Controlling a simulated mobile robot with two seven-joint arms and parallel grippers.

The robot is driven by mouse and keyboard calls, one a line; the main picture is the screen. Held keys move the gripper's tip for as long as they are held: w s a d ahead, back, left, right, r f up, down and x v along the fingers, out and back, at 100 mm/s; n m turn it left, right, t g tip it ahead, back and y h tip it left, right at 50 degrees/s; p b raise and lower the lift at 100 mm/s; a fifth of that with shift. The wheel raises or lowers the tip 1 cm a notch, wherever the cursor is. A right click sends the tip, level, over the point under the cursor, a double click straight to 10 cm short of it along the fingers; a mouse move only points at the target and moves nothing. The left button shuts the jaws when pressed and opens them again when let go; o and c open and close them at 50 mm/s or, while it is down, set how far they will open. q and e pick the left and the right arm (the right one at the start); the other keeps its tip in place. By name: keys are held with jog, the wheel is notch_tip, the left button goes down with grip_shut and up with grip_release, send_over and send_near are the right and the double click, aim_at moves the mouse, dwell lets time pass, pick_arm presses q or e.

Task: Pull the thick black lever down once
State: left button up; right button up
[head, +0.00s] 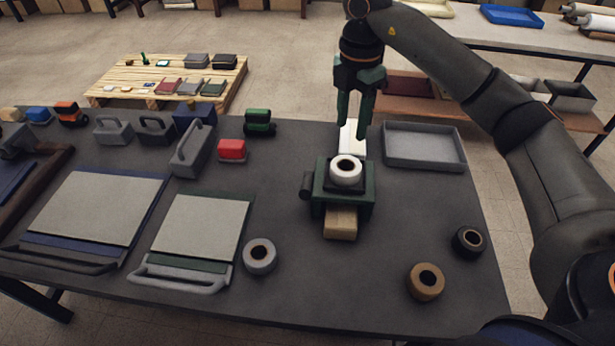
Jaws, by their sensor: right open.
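A green device (357,202) stands on the dark table, with a white roll (347,170) on top and a tan block (340,224) at its front. A short, thick, blackish cylinder (306,186) sticks out at its left side; it looks like the lever, but its full shape is unclear. My right gripper (354,134) points down just behind the device, above a white block (352,142) that it partly covers. Its two green fingers are apart, with nothing seen held between them. It does not touch the dark cylinder. My left gripper is out of view.
A grey tray (425,164) lies right of the device. Tape rolls, grey (260,256), tan (425,282) and black (467,241), lie near the front. Pale boards (195,226), a red block (232,150) and handled grey tools (190,150) occupy the left.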

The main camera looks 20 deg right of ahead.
grip_shut()
dwell(1.1)
